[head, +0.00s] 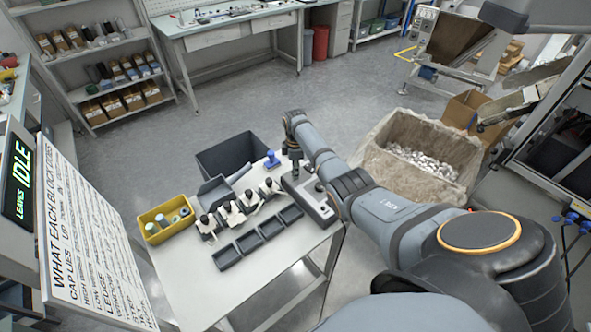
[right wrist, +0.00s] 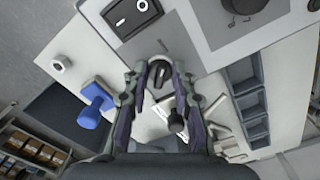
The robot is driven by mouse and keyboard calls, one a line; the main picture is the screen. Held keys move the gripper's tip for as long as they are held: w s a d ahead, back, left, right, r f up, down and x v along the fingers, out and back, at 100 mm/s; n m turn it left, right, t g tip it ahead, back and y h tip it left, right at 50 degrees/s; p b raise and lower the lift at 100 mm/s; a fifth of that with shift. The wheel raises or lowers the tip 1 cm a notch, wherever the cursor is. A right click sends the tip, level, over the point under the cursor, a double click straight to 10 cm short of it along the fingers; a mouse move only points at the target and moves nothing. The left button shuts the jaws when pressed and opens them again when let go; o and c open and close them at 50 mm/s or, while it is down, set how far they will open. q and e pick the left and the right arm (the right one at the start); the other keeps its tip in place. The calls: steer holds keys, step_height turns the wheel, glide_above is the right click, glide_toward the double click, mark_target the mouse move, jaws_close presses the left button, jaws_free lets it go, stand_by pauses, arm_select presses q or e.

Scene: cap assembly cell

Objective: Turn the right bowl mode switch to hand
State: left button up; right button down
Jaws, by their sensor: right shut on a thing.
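My right gripper (right wrist: 161,72) is at a grey control box (right wrist: 205,45), with its fingers on either side of a small black selector knob (right wrist: 160,75) and shut on it. I take this knob to be the mode switch; its lettering is too small or hidden to read, so its setting cannot be told. In the head view my right gripper (head: 294,158) points down at the back end of the control box (head: 308,198) on the table. My left gripper is in neither view.
A black rocker switch (right wrist: 131,12) and another dark knob (right wrist: 243,4) are on the box nearby. A blue part (right wrist: 95,98) stands beside it. The table also holds several dark trays (head: 258,238), clamp-like fixtures (head: 233,214) and a yellow bin (head: 165,219).

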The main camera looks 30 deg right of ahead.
steer(key=shift+r+m, duration=0.1)
steer(key=shift+m, duration=0.2)
steer(key=m+p, duration=0.1)
steer(key=m, duration=0.2)
steer(key=shift+r+m+p, duration=0.1)
steer(key=shift+m+p, duration=0.2)
steer(key=shift+p, duration=0.1)
steer(key=m+p, duration=0.1)
steer(key=m, duration=0.3)
steer(key=m+p, duration=0.1)
steer(key=m, duration=0.4)
steer(key=shift+w, duration=0.1)
steer(key=shift+m, duration=2.3)
steer(key=shift+w, duration=0.1)
steer(key=c, duration=1.4)
jaws_free()
steer(key=o, duration=0.3)
